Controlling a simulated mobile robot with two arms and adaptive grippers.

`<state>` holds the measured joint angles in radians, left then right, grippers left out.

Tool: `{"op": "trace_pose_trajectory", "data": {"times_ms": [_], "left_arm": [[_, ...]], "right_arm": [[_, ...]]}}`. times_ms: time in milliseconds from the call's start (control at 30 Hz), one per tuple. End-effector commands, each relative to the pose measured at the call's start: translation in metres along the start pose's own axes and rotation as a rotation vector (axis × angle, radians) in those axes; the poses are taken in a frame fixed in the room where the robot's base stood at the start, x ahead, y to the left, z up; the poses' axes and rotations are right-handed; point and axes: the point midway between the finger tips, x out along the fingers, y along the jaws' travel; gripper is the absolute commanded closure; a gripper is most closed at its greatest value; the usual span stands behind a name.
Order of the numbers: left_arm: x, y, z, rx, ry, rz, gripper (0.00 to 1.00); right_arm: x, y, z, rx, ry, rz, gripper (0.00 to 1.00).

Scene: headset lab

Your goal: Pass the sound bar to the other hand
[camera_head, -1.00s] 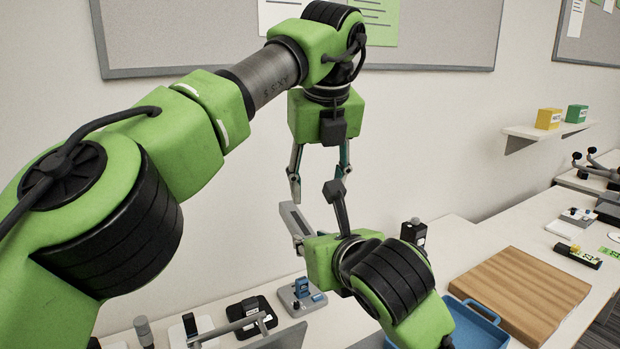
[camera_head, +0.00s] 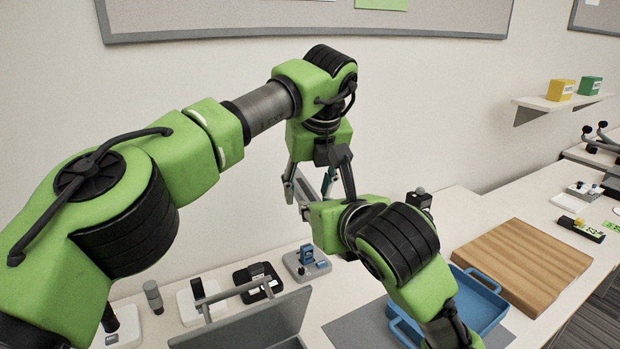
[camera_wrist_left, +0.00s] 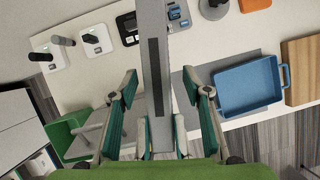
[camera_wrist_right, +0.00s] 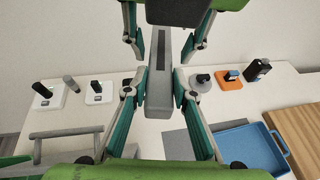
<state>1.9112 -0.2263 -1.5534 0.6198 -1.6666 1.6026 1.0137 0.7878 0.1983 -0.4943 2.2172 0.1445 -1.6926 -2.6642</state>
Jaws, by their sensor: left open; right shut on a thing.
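The sound bar is a long grey bar with a dark strip; it shows upright in the picture in the left wrist view (camera_wrist_left: 155,60) and in the right wrist view (camera_wrist_right: 158,85). My right gripper (camera_wrist_right: 156,88) is shut on it. My left gripper (camera_head: 309,188) is above my right gripper in the head view, jaws open. In the left wrist view, my left gripper's fingers (camera_wrist_left: 158,90) stand on both sides of the bar with gaps. In the head view the bar is mostly hidden by the grippers and my right wrist.
Below is a white table with several small devices on stands (camera_head: 307,262). A blue tray (camera_wrist_right: 240,128) and a wooden board (camera_head: 522,265) lie to the right. A wall shelf (camera_head: 560,103) holds two boxes. A grey board hangs on the wall behind.

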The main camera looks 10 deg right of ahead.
Motion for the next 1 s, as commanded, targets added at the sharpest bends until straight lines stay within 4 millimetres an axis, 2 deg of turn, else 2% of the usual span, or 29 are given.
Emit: {"op": "trace_pose_trajectory", "data": {"times_ms": [267, 300, 400, 467, 500, 533, 600, 1000], "left_arm": [[0.0018, 0.0001, 0.0001, 0.000, 0.000, 0.000, 0.56], [0.0018, 0.0001, 0.0001, 0.000, 0.000, 0.000, 0.61], [0.0016, 0.0001, 0.0000, 0.000, 0.000, 0.000, 0.87], [0.0015, -0.0002, 0.0000, 0.000, 0.000, -0.001, 1.00], [0.0015, -0.0003, 0.0000, 0.000, 0.000, -0.001, 1.00], [0.0009, -0.0004, 0.0003, 0.000, -0.001, -0.002, 1.00], [0.0009, -0.0006, 0.0002, 0.001, -0.001, -0.002, 1.00], [0.0009, 0.0000, 0.0004, 0.000, -0.001, -0.001, 1.00]], "right_arm": [[-0.0003, -0.0001, 0.0009, 0.000, -0.003, 0.000, 1.00], [-0.0003, -0.0001, 0.0009, 0.000, -0.003, 0.000, 1.00], [-0.0004, 0.0000, 0.0009, 0.000, -0.003, 0.000, 1.00], [-0.0004, 0.0003, 0.0009, 0.000, -0.003, 0.001, 1.00], [-0.0004, 0.0006, 0.0009, 0.000, -0.003, 0.002, 1.00], [-0.0004, 0.0007, 0.0009, 0.000, -0.003, 0.002, 0.73], [-0.0005, 0.0009, 0.0009, 0.000, -0.003, 0.003, 0.56], [-0.0044, 0.0000, 0.0009, -0.001, -0.002, 0.000, 0.56]]}}
